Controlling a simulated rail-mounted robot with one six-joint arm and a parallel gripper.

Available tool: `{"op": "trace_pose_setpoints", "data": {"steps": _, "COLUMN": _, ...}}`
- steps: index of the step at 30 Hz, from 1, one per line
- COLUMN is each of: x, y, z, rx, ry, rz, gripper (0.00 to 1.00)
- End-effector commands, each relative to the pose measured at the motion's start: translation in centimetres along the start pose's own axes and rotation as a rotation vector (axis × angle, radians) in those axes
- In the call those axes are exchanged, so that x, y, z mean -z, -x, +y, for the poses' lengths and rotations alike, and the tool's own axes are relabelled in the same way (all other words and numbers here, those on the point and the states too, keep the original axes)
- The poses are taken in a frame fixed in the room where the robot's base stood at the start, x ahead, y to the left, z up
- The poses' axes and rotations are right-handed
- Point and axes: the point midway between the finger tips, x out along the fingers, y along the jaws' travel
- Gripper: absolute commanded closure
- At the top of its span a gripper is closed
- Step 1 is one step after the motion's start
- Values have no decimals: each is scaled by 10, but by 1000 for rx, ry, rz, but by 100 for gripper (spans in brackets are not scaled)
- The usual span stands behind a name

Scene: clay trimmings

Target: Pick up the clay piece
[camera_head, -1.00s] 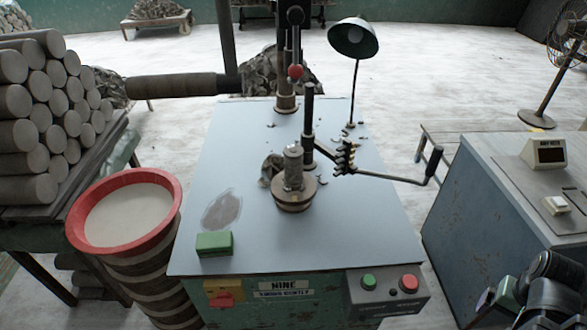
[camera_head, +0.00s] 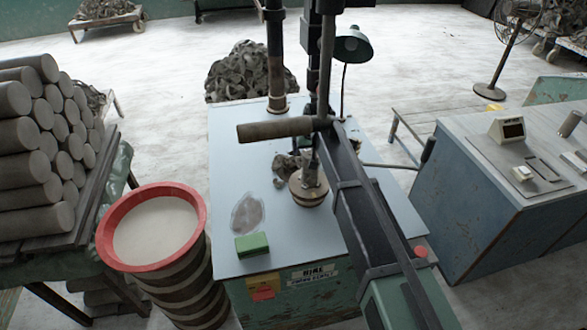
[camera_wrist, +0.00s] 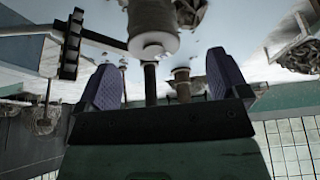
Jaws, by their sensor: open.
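A short upright clay cylinder (camera_head: 312,175) stands on a round base (camera_head: 308,192) on the machine's pale top (camera_head: 235,165). In the head view my arm partly covers it. A rough grey clay lump (camera_head: 285,167) lies just left of it. The wrist view is upside down and shows the cylinder (camera_wrist: 152,15), with a pale round end, above and apart from my jaws, and the lump (camera_wrist: 190,10) beside it. My gripper (camera_wrist: 163,82) is open, its two purple pads apart and nothing held. I cannot make out the gripper in the head view.
A toothed dark tool (camera_wrist: 71,45) and thin posts stand near the cylinder. A grey horizontal handle (camera_head: 280,129) hangs left of my arm. The tabletop's left side is mostly clear.

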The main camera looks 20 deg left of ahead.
Motion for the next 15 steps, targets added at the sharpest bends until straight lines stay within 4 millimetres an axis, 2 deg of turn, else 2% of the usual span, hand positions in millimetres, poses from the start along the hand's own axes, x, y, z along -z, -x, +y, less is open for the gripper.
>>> {"op": "trace_pose_setpoints", "data": {"steps": 5, "x": -3, "y": -26, "z": 1, "rx": 0, "ry": 0, "rz": -2, "gripper": 7}}
{"op": "trace_pose_setpoints", "data": {"steps": 10, "x": -2, "y": -28, "z": 1, "rx": -1, "ry": 0, "rz": -2, "gripper": 7}}
{"op": "trace_pose_setpoints", "data": {"steps": 15, "x": -5, "y": -63, "z": 2, "rx": -1, "ry": 0, "rz": -3, "gripper": 7}}
